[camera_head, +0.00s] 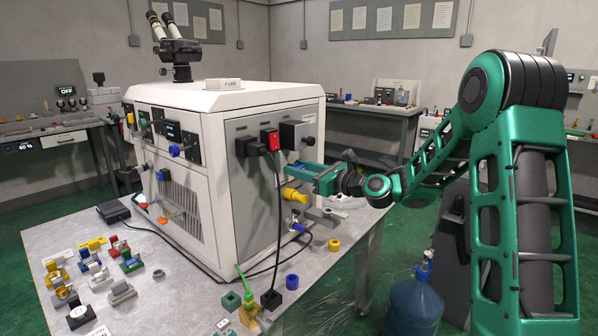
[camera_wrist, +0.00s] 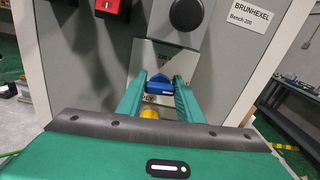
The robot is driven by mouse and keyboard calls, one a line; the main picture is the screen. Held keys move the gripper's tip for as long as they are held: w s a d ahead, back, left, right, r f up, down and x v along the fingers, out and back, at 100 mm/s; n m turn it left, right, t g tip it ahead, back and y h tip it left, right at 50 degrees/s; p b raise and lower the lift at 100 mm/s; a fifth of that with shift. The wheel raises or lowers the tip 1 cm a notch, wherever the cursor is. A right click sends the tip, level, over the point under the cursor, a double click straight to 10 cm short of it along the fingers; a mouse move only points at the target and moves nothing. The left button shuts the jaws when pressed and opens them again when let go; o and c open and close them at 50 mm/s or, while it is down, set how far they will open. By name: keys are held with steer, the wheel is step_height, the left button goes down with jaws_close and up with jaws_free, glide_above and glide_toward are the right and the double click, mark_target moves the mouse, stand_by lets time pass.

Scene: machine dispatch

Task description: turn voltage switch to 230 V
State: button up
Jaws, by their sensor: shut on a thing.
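The voltage switch is a small blue knob (camera_wrist: 158,85) on a light plate on the machine's side panel. My gripper (camera_wrist: 160,93) has its two green fingers on either side of the blue knob and is shut on it. In the head view my gripper (camera_head: 297,172) reaches in from the right to the grey side panel (camera_head: 239,195) of the white machine (camera_head: 212,97). The blue knob is hidden there behind the fingers.
Above the switch are a red rocker (camera_head: 270,138) and a black round knob (camera_wrist: 187,14). A yellow connector (camera_head: 295,195) sits just below my gripper. Black cables hang down the panel. Loose coloured parts lie on the metal table (camera_head: 190,290).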

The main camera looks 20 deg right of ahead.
steer(key=n, duration=0.4)
steer(key=shift+w+d, duration=0.1)
steer(key=shift+d, duration=0.05)
steer(key=n, duration=0.4)
steer(key=shift+n, duration=0.4)
steer(key=n, duration=0.4)
steer(key=shift+f, duration=0.15)
steer(key=shift+f+n, duration=0.1)
steer(key=shift+n, duration=1.9)
steer(key=o, duration=1.1)
steer(key=shift+f, duration=0.1)
steer(key=shift+a, duration=0.2)
